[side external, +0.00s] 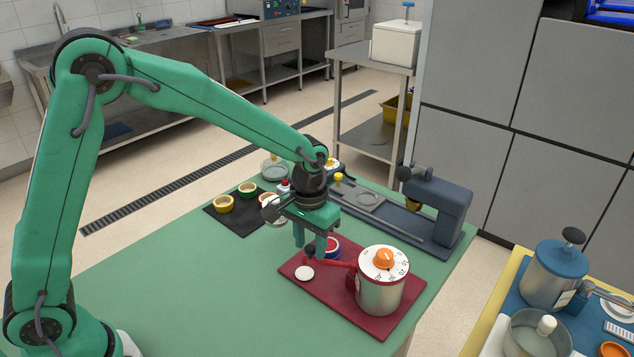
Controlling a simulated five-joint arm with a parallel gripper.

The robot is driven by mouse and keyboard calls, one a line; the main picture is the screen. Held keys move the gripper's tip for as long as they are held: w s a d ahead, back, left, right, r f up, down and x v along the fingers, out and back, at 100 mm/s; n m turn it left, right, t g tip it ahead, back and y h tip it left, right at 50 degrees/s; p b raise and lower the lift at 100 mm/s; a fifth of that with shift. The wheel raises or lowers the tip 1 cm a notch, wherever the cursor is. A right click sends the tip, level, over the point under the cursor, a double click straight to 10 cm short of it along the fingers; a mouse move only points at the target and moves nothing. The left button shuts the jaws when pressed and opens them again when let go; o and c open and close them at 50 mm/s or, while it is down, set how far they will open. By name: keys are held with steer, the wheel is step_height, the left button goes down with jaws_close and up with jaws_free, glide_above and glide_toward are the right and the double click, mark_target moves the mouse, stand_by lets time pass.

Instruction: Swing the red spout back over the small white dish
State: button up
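The red spout (337,263) sticks out leftward from a silver pot (381,292) with a white dial top and an orange knob. A dark rounded knob (310,252) shows near its outer end. The small white dish (305,273) lies on the red base (340,313), just in front of the spout's outer end in the picture. My gripper (310,246) points down at the spout's outer end, with a gap between its two fingers. The fingers partly hide the area behind. I cannot tell whether they touch the spout or knob.
A black mat (235,217) with small coloured cups lies at the left. A dark blue-grey machine (437,208) stands behind the pot. The green table (190,290) is clear at front left.

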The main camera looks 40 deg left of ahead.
stand_by(0.4)
step_height(320, 180, up, 8)
steer(key=shift+f, duration=0.25)
steer(key=shift+r, duration=0.1)
stand_by(0.5)
steer(key=s+a+r+t, duration=0.3)
steer(key=s+a+r, duration=0.4)
steer(key=s+r, duration=0.15)
steer(key=s+a+t, duration=0.2)
steer(key=s+a, duration=0.2)
steer(key=s, duration=0.8)
steer(key=shift+s+a+t, duration=0.15)
steer(key=shift+a+t, duration=0.15)
steer(key=shift+a, duration=0.1)
